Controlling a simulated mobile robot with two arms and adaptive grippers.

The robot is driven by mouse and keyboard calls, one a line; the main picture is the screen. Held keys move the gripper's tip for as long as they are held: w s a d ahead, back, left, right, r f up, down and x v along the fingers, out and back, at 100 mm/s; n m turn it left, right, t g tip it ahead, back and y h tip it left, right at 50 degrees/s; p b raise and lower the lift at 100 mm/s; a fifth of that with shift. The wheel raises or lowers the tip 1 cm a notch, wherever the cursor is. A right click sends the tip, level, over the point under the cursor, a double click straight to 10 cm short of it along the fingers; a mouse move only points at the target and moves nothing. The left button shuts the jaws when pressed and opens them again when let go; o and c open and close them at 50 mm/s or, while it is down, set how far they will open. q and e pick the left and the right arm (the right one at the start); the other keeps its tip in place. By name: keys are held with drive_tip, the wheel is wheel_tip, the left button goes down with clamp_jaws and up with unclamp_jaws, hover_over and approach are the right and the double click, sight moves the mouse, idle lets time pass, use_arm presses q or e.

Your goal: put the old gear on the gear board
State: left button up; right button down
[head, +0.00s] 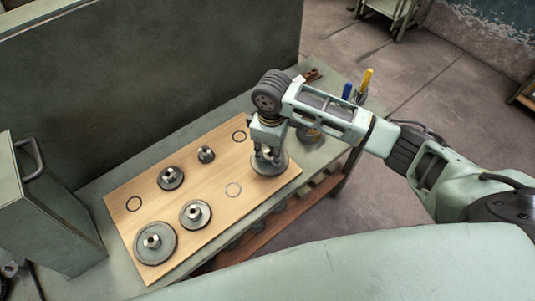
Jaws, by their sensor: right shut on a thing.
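The gear board (207,187) is a light wooden panel lying on the bench. My right gripper (268,157) points down over its right end, shut on a grey round gear (271,168). The fingers hide part of this gear, and I cannot tell whether it touches the board or is just above it. A large gear (155,255), two medium gears (195,225) (170,186) and a small gear (206,161) sit on the board. My left gripper is out of view.
A grey-green metal cabinet (60,215) with a handle stands at the left. A tall dark panel (150,90) rises behind the bench (85,190). Tools with blue and yellow handles (364,80) stand at the bench's far right. Open floor (390,60) lies beyond.

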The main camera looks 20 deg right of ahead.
sight(267, 149)
drive_tip(key=shift+w+a+f, duration=0.15)
drive_tip(key=shift+w+f, duration=0.1)
drive_tip(key=shift+w, duration=0.2)
drive_tip(key=shift+w+a+f, duration=0.1)
drive_tip(key=shift+w+f, duration=0.1)
drive_tip(key=shift+w, duration=0.2)
wheel_tip(267, 149, down, 3)
drive_tip(key=shift+r+p, duration=0.1)
drive_tip(key=shift+p, duration=0.45)
drive_tip(key=shift+f, duration=0.5)
drive_tip(key=shift+f, duration=0.2)
drive_tip(key=c, duration=1.5)
unclamp_jaws()
drive_tip(key=shift+s+d, duration=0.1)
drive_tip(key=shift+s, duration=0.05)
wheel_tip(267, 149, up, 12)
drive_tip(key=shift+s+r+b, duration=0.1)
drive_tip(key=shift+b, duration=0.7)
